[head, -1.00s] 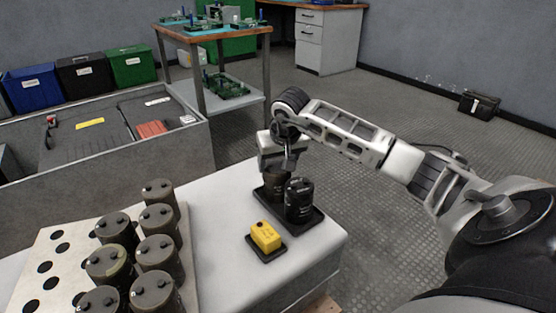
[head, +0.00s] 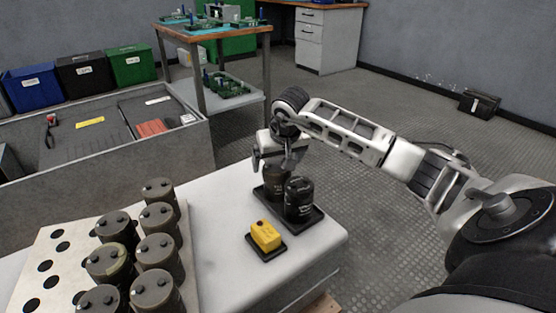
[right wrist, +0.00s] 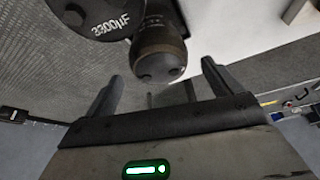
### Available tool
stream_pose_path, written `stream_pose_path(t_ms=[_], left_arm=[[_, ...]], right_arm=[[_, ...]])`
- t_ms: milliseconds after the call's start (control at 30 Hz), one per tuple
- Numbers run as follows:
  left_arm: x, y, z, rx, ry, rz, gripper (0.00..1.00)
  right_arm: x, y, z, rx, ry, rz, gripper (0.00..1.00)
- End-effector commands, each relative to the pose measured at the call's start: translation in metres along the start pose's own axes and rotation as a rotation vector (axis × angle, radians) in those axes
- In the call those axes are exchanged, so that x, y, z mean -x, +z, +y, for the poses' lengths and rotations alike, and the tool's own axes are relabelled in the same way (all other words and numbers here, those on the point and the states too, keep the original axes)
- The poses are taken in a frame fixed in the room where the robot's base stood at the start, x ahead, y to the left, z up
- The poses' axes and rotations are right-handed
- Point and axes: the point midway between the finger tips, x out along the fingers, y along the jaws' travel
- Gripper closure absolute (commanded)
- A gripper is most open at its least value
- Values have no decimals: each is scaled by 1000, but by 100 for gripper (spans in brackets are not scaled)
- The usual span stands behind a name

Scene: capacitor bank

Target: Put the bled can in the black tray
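The black tray (head: 307,224) lies at the right end of the white table and holds two cans. A dark brownish can (head: 275,184) stands in its far part; its top end also shows in the right wrist view (right wrist: 160,52). A black can (head: 299,202) stands in front of it, and its top reads 3300µF in the right wrist view (right wrist: 92,18). My right gripper (head: 273,162) is just above the brownish can. Its fingers are spread apart and clear of the can in the right wrist view (right wrist: 162,78). My left gripper is not in view.
A yellow device (head: 265,236) sits on a small black base in front of the tray. Several grey-brown cans stand on a white board with dark holes (head: 43,267) at the left. A grey open cabinet (head: 190,150) stands behind the table.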

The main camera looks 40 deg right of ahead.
Motion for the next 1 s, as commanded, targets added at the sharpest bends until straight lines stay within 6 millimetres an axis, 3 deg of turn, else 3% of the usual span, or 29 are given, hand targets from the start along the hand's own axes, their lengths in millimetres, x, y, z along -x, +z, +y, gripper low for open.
stream_pose_path(t_ms=[267,467,567,800,1000], left_arm=[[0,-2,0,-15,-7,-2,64],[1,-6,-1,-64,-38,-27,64],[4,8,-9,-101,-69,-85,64],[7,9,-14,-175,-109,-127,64],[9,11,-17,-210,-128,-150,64]], right_arm=[[5,0,0,2,1,-3,9],[46,-2,1,3,2,2,9],[72,-2,1,3,3,2,9],[126,-2,0,2,1,2,9],[152,-1,0,0,1,0,9]])
